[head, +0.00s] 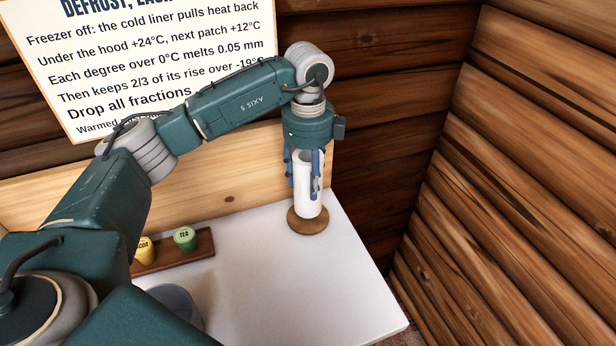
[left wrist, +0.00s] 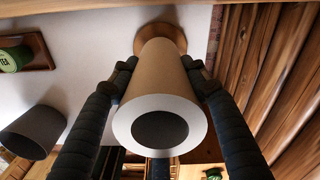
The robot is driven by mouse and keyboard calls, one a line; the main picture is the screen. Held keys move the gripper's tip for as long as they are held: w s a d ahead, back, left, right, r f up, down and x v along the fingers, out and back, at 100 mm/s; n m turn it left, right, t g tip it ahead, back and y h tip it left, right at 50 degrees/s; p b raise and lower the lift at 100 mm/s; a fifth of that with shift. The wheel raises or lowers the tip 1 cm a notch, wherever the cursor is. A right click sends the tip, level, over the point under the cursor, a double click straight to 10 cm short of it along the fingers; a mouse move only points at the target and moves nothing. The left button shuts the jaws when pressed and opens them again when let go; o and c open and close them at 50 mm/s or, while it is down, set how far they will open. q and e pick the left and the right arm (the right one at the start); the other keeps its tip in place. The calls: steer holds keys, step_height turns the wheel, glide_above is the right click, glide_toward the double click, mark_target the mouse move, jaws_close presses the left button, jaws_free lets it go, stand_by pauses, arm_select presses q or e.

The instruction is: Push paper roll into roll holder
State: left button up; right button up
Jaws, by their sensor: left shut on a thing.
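The white paper roll (head: 310,203) is upright over the round brown wooden base of the roll holder (head: 300,226), near the back right of the white counter. My left gripper (head: 303,178) points down and is shut on the roll, one finger on each side. In the left wrist view the fingers press on the roll (left wrist: 160,82), whose dark hollow end faces the camera, with the holder's base (left wrist: 140,40) beyond it. The roll's lower end overlaps the base; I cannot tell whether they touch. No post shows in the hollow. My right gripper is not in view.
A wooden rack (head: 205,243) with a green tea tin (head: 185,239) and a yellow tin (head: 146,249) stands left of the holder. A grey round container (head: 174,302) is at the front, partly hidden by my arm. The counter right of it is clear. Log walls stand behind and right.

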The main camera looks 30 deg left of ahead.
arm_select(q)
steer(key=shift+f+b, duration=0.65)
steer(key=shift+f, duration=0.45)
steer(key=o, duration=1.3)
step_height(320, 180, up, 12)
